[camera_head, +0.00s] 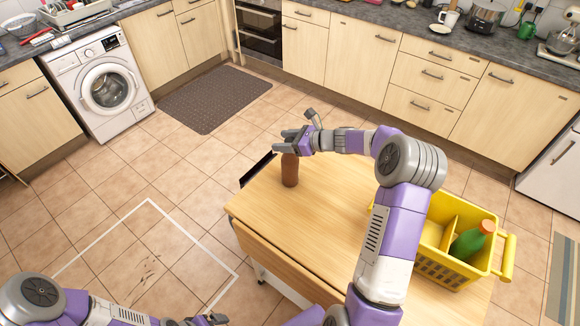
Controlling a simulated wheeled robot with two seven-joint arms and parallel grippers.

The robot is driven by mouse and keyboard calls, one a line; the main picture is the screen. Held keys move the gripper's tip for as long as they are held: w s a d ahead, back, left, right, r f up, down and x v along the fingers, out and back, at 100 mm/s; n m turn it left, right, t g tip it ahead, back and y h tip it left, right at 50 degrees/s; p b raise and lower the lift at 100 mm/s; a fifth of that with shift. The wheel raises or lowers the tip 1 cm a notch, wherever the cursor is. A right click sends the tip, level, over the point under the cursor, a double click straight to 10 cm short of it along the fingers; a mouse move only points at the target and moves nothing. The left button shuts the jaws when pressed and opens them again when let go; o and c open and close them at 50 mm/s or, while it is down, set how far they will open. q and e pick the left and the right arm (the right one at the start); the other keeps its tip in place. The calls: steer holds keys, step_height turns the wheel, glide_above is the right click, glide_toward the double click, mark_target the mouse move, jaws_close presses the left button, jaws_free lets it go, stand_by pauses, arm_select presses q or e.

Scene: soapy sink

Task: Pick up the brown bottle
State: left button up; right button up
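The brown bottle (290,171) stands upright on the wooden table (335,195), near its far left corner. My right gripper (282,141) is at the top of the bottle, with its fingers pointing left. The fingers cover the bottle's upper end, and their tips look apart. Whether they touch or grip the bottle is hidden. My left gripper (208,321) is at the bottom edge, low and left of the table, mostly cut off by the frame. Its opening cannot be made out.
A yellow basket (432,268) holding a green bottle (467,243) with an orange cap stands at the table's right. A dark tray-like edge (257,169) shows beside the bottle. Counters, a washing machine (104,85) and a floor mat (212,97) lie beyond. The table's middle is clear.

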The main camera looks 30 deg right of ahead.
jaws_close()
steer(key=shift+r, duration=0.1)
